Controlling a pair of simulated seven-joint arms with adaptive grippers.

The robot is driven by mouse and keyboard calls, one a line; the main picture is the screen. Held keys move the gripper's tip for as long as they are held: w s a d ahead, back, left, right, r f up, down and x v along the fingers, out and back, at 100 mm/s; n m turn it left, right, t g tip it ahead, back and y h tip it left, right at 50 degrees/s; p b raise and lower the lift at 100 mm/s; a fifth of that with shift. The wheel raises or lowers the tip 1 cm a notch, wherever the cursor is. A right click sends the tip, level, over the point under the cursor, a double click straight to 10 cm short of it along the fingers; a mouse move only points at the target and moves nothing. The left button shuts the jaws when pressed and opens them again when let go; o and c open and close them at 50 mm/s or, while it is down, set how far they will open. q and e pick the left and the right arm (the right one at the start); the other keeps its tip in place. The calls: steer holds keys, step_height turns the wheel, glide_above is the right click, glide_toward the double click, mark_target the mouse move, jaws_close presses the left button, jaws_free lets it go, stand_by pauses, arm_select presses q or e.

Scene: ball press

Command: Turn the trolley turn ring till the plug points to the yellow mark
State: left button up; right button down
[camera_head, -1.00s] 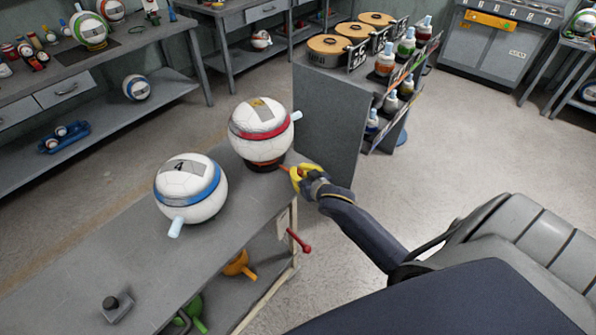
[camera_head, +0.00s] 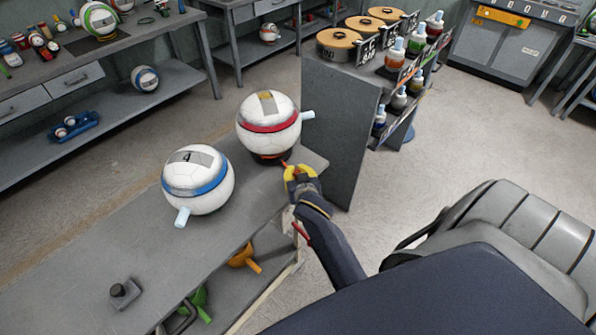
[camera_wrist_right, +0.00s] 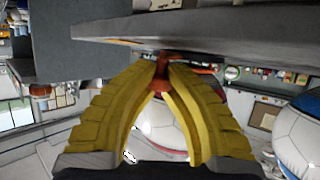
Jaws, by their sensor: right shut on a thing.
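The white ball with a red band (camera_head: 268,127) sits on a dark and red turn ring (camera_head: 270,158) on the trolley top (camera_head: 120,235). Its pale blue plug (camera_head: 308,115) points right. My right gripper (camera_head: 298,173) is at the ring's near right side by the trolley edge. In the right wrist view its yellow fingers (camera_wrist_right: 160,78) are shut on the ring's red handle (camera_wrist_right: 157,88). A thin yellow strip (camera_wrist_right: 120,41) shows beside the grey surface there; I cannot tell whether it is the yellow mark. My left gripper is not in view.
A blue-banded ball (camera_head: 198,182) with its own plug stands nearby on the trolley. A small block (camera_head: 125,293) lies at its near end. A grey rack (camera_head: 340,130) with bottles stands close behind my right gripper. A grey seat (camera_head: 500,235) is at right.

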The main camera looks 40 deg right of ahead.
steer(key=shift+w+r, duration=0.25)
steer(key=shift+r, duration=0.3)
steer(key=c, duration=1.6)
jaws_free()
steer(key=o, duration=0.4)
steer(key=shift+s+f, duration=0.1)
steer(key=shift+f, duration=0.05)
steer(key=shift+c, duration=0.2)
steer(key=shift+f, duration=0.1)
steer(key=shift+s, duration=0.1)
steer(key=v, duration=1.2)
steer(key=shift+o, duration=0.4)
